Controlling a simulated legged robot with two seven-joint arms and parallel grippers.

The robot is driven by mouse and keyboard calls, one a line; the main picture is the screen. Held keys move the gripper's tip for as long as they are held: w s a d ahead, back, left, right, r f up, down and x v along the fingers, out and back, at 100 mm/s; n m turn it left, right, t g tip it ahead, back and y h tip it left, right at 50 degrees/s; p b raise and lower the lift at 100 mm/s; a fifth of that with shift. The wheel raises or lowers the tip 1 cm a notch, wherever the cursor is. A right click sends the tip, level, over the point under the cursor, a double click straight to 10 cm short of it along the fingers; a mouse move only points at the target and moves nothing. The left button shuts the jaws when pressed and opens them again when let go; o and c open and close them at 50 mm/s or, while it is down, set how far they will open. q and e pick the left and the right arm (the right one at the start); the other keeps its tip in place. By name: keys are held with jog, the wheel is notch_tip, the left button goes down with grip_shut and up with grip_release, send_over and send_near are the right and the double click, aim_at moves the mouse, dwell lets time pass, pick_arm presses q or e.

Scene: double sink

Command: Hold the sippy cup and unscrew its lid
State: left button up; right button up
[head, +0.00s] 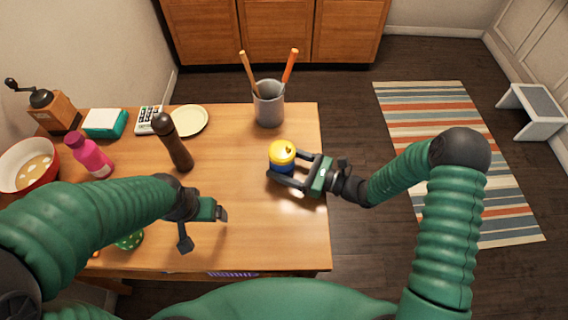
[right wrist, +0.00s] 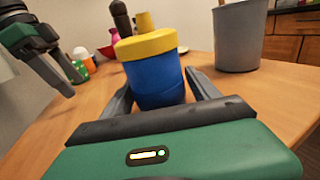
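The sippy cup has a blue body (right wrist: 156,82) and a yellow lid (head: 281,152) with a spout on top. It stands upright near the right side of the wooden table. My right gripper (head: 284,168) reaches in from the right, with its fingers on either side of the cup's body. In the right wrist view the fingers look spread, with small gaps beside the cup; the lid (right wrist: 146,44) is above them. My left gripper (head: 204,229) is open and empty over the table, left of and nearer than the cup.
A grey utensil holder (head: 268,106) stands behind the cup. A dark pepper mill (head: 173,143), plate (head: 189,120), pink bottle (head: 90,156), red bowl (head: 28,166) and coffee grinder (head: 54,110) are at the left. The table (head: 245,215) is clear between my grippers.

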pick_arm(q)
jog(key=shift+a+f, duration=0.1)
jog(key=shift+a, duration=0.35)
pick_arm(e)
jog(key=shift+a, duration=0.4)
jog(key=c, duration=1)
pick_arm(q)
jog(key=shift+d, duration=0.15)
pick_arm(e)
jog(key=shift+d, duration=0.15)
jog(key=shift+c, duration=0.2)
pick_arm(q)
jog(key=shift+d, duration=0.1)
pick_arm(e)
jog(key=shift+d, duration=0.1)
jog(key=shift+r, duration=0.1)
